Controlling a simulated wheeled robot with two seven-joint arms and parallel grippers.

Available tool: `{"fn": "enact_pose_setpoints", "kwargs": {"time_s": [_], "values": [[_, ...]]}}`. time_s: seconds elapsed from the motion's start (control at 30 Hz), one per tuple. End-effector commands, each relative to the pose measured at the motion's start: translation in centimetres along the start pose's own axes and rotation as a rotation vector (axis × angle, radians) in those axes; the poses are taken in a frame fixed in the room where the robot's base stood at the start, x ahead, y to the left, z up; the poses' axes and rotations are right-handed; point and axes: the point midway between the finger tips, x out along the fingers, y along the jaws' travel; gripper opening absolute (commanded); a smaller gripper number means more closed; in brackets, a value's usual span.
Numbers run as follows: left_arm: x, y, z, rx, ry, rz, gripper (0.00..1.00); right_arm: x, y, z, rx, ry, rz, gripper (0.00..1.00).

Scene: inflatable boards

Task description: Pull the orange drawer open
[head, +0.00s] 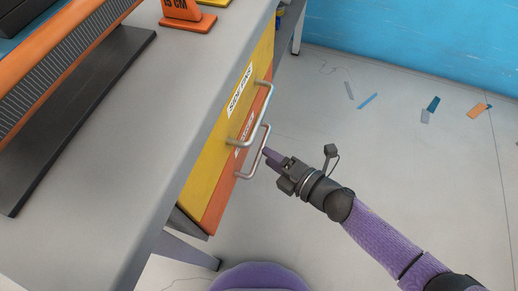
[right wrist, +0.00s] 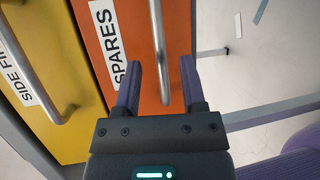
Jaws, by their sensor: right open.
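The orange drawer (head: 212,214) sits below a yellow drawer in the cabinet under the worktop, its front looking flush. Its label reads SPARES in the right wrist view, where the orange front (right wrist: 182,28) fills the middle. Its grey bar handle (head: 254,163) stands out from the front. My right gripper (head: 267,157) is at this handle, its arm coming from the lower right. In the right wrist view my right gripper (right wrist: 160,74) is open, with the handle bar (right wrist: 159,45) between its two purple fingers, not gripped. My left gripper is not in view.
The yellow drawer (head: 207,168), with its own bar handle (head: 262,108), is directly above. The grey worktop (head: 150,115) overhangs at left, holding a black-and-orange item and an orange 15 CM block (head: 182,12). Floor to the right is open, with a few flat scraps.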

Motion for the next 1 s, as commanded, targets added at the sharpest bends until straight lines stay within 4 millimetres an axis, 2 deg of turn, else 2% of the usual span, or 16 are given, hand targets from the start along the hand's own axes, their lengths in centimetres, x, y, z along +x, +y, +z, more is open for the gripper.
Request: {"fn": "enact_pose_setpoints", "kwargs": {"time_s": [0.1,0.2,0.53,0.57,0.8,1.0], "values": [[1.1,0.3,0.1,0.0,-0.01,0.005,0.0,2.2,-0.4,0.0,0.001,0.0,-0.001,0.53],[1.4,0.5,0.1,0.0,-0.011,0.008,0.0,3.2,-0.3,0.0,0.002,0.0,-0.002,0.53],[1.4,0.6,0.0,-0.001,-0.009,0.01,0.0,3.7,0.0,0.0,0.001,-0.001,-0.002,0.53],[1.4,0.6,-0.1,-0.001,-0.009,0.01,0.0,3.7,0.0,0.0,0.001,-0.001,-0.002,0.48],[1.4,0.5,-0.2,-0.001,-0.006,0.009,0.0,3.7,0.0,0.0,0.001,-0.001,-0.002,0.0],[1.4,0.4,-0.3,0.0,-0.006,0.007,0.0,3.7,0.0,0.0,0.001,-0.001,-0.001,0.0]]}}
